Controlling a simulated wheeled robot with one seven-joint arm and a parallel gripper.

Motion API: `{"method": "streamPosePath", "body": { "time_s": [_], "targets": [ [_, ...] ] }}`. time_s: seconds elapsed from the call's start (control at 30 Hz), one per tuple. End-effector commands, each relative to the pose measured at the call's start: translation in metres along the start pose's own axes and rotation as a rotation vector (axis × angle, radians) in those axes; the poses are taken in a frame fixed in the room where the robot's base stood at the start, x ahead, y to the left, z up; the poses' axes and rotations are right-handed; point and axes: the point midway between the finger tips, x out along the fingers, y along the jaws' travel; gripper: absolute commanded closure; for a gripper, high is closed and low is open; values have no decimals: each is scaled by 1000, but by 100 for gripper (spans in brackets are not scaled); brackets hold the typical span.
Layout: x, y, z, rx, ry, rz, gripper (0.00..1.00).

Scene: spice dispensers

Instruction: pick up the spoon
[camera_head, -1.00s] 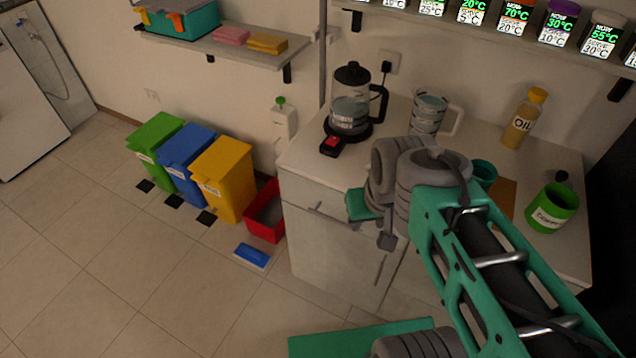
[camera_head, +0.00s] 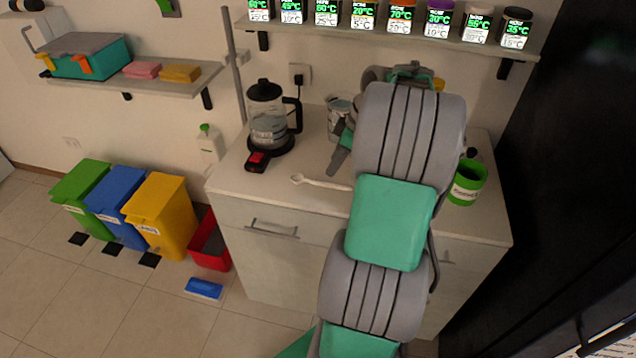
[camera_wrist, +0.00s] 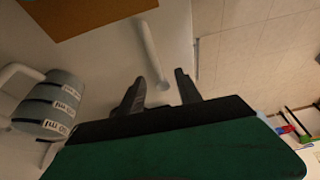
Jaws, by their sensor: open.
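The white spoon (camera_head: 318,183) lies on the counter near its front edge. Its bowl end points left and its handle runs right, partly hidden behind my arm. In the wrist view, one end of the spoon (camera_wrist: 152,52) reaches the gap between my gripper's two dark fingers (camera_wrist: 160,88). My gripper is open and empty, and the spoon is not clamped. How far the fingertips are above the counter is hard to tell. In the head view, my arm hides most of the gripper.
The measuring jug (camera_wrist: 50,105) stands left of my gripper, and a brown board (camera_wrist: 85,14) lies at the top left. A kettle (camera_head: 268,120) stands left on the counter (camera_head: 262,190). A green pot (camera_head: 467,184) stands right. The shelf (camera_head: 390,35) with spice jars hangs above.

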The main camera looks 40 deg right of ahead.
Motion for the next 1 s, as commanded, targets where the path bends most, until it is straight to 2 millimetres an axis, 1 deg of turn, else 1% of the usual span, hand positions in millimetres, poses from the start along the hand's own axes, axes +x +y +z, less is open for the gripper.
{"method": "streamPosePath", "body": {
  "time_s": [0.03, 0.1, 0.37, 0.5, 0.6, 0.8, 1.0],
  "targets": [
    [0, 9, 14, -16, 9, -1, 59],
    [4, 13, 21, -36, 17, -3, 59],
    [40, 11, 20, -38, 17, -6, 59],
    [66, 10, 20, -38, 17, -6, 59],
    [75, 11, 20, -37, 16, -2, 59],
    [77, 12, 20, -37, 16, -1, 59],
    [77, 11, 20, -37, 16, -1, 75]
  ]
}}
